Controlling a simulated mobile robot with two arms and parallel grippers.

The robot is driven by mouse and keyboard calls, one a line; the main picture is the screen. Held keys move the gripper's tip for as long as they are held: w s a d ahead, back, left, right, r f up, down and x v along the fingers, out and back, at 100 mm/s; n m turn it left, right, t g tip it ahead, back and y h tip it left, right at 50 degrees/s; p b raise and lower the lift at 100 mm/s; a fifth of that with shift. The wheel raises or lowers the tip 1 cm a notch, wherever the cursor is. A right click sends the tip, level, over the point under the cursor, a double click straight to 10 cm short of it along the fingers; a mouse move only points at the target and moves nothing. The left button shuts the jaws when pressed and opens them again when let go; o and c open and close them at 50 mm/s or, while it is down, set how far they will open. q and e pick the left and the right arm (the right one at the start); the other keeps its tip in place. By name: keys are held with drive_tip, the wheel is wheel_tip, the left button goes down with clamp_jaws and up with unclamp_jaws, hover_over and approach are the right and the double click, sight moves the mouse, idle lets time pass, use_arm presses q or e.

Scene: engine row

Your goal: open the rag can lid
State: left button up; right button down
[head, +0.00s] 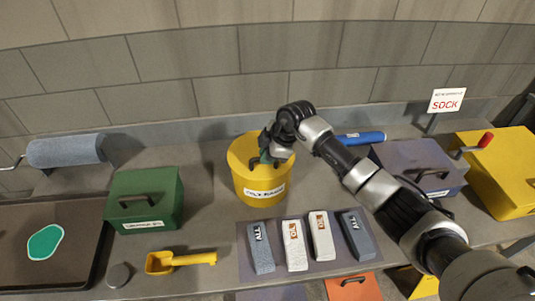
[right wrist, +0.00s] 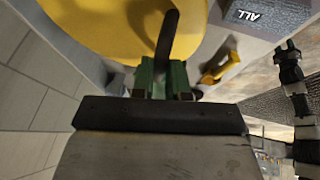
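The rag can (head: 262,185) is a round yellow can with a white label on its front, standing at the back middle of the bench. Its yellow lid (head: 240,152) looks seated on the can; the lid's far edge is partly hidden by my right arm. My right gripper (head: 266,159) is over the lid's middle.
A green box (head: 145,198) stands left of the can, and a yellow scoop (head: 180,261) lies in front of it. Several blocks lie on a grey mat (head: 290,269) before the can. A blue cylinder (head: 360,138) and a purple-grey box (head: 420,165) are to the right.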

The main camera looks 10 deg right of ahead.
idle(0.3)
drive_tip(key=shift+w+r+g, duration=0.35)
drive_tip(key=shift+r+g, duration=0.05)
drive_tip(key=shift+r, duration=0.4)
drive_tip(key=shift+w+r+m+g+p, duration=0.2)
drive_tip(key=shift+w+r+g, duration=0.2)
drive_tip(key=shift+r, duration=0.25)
drive_tip(key=shift+w+r+m+g+p, duration=0.15)
drive_tip(key=shift+w+r+g, duration=0.25)
drive_tip(key=shift+r, duration=0.2)
drive_tip(key=w+r+b, duration=0.4)
drive_tip(key=r, duration=0.1)
drive_tip(key=shift+w, duration=0.25)
drive_tip(key=shift+r, duration=0.1)
